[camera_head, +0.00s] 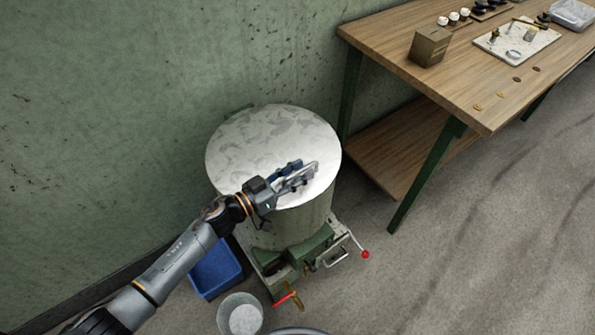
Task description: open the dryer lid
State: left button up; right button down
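The dryer (290,225) is a round drum on a low green base beside the wall. Its lid (255,135) is a mottled grey-white disc that lies flat across the top, closed. My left arm comes in from the lower left, and my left gripper (304,174) is over the front right part of the lid, close to its edge. The gripper hides that part of the lid, and I cannot tell whether its fingers touch the lid or hold anything. My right gripper is not in view.
A wooden table (465,90) with small items and a cardboard box (429,46) stands to the right. A red-knobbed lever (365,254) sticks out from the dryer base. A blue bin (216,271) and a metal bucket (240,315) stand in front. Floor at right is clear.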

pick_arm(q)
jog(key=shift+c, duration=0.4)
grip_shut()
jog(key=shift+r, duration=0.1)
